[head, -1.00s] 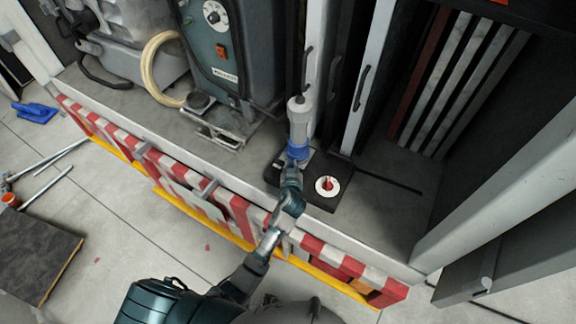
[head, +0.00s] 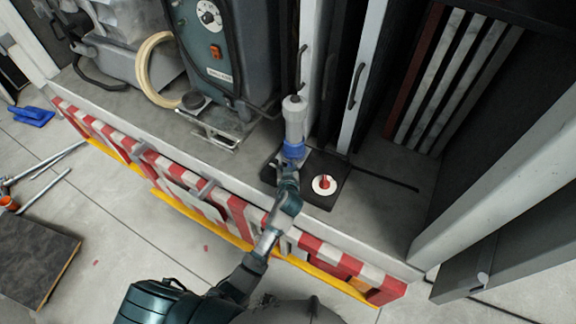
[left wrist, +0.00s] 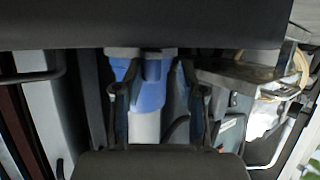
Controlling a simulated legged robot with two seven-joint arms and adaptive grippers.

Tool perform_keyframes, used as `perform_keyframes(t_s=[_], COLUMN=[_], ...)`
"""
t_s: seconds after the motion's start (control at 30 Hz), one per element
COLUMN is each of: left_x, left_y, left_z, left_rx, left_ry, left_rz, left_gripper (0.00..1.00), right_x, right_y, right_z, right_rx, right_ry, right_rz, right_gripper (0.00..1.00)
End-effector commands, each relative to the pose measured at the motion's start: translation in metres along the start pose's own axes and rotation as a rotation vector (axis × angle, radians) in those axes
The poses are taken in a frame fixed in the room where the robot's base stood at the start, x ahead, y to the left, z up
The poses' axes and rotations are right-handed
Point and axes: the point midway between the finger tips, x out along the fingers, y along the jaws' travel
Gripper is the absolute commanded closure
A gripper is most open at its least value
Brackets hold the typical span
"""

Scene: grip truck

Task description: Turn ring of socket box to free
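The socket box (head: 318,197) is a dark flat box on the truck's grey ledge. A grey-white plug (head: 294,120) with a blue ring (head: 293,151) stands out of it. A round white dial with a red knob (head: 324,183) is on its right part. My left gripper (head: 290,168) is at the blue ring and partly hides it. In the left wrist view, the fingers (left wrist: 155,95) stand apart on either side of the blue ring (left wrist: 150,92), with the plug's pale body (left wrist: 145,127) behind. Firm contact cannot be made out. My right gripper is not in view.
A grey machine (head: 212,60) stands left of the socket box, with a coiled pale hose beside it. Upright panels with handles (head: 357,85) rise behind the box. A red-white striped barrier (head: 235,215) runs along the ledge's front. The ledge right of the box is mostly clear.

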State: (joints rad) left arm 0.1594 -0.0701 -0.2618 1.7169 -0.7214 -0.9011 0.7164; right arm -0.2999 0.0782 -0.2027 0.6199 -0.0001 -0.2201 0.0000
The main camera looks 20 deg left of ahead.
Motion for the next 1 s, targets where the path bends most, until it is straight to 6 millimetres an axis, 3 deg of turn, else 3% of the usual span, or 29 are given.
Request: perform_keyframes(t_s=[0.37, 0.47, 0.8, 1.0], left_x=[-0.004, -0.017, -0.091, -0.115], left_y=[0.001, 0.002, 0.002, 0.002], left_z=[0.003, 0.003, 0.002, 0.002], left_rx=[0.0, -0.002, -0.003, 0.0], left_ry=[-0.005, -0.004, -0.003, -0.003], left_rz=[0.002, 0.004, 0.003, 0.002], left_gripper=[0.57, 0.57, 0.57, 0.57], right_x=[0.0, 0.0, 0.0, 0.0], right_y=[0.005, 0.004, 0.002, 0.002], right_z=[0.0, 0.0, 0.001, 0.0], right_rx=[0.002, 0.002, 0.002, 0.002], right_ry=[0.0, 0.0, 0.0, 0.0], right_rz=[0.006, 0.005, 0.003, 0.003], right_gripper=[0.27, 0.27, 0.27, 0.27])
